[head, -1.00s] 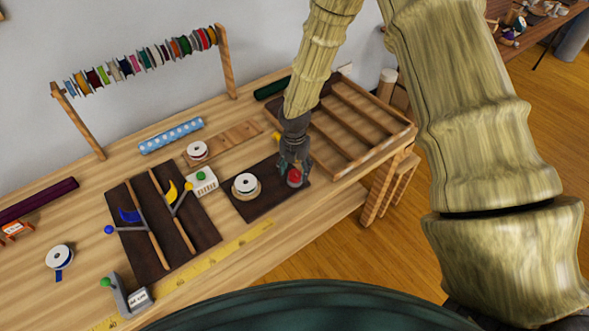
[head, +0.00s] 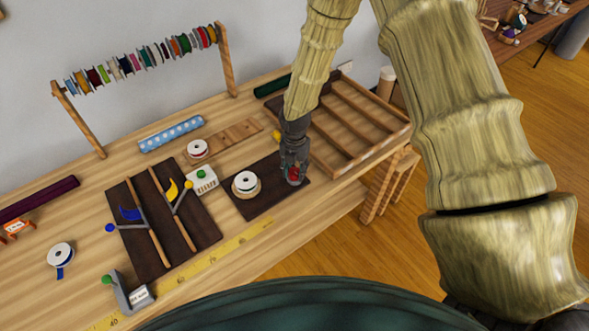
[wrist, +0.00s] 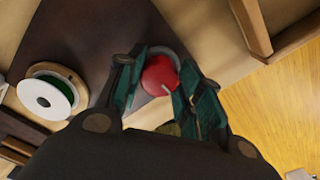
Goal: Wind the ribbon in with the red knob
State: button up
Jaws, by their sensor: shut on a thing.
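The red knob (head: 293,174) stands at the right end of a dark board (head: 262,206) on the workbench. In the wrist view the red knob (wrist: 160,76) is round, with a pale line on its top, and sits between my fingers. My gripper (head: 292,172) points down over it and is shut on it; the fingers partly hide it in the head view. A white spool (head: 245,182) sits on a round wooden base on the same board, left of the knob. In the wrist view the spool (wrist: 43,97) shows dark green ribbon inside its rim.
A wooden divided tray (head: 362,117) stands close behind and right of my gripper. A small white box with a green button (head: 202,180) is left of the spool. A yellow measuring tape (head: 215,256) runs along the bench front.

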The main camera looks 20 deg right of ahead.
jog(key=m+b, duration=0.1)
jog(key=m, duration=0.4)
jog(key=shift+f+m+b, duration=0.1)
jog(key=shift+m+b, duration=0.25)
jog(key=shift+m, duration=0.05)
jog(key=m+b, duration=0.1)
jog(key=m, duration=0.5)
jog(key=m+b, duration=0.1)
jog(key=m, duration=0.5)
jog(key=shift+s+m, duration=0.1)
jog(key=shift+m, duration=0.2)
jog(key=m+b, duration=0.1)
jog(key=m, duration=0.5)
jog(key=o, duration=1)
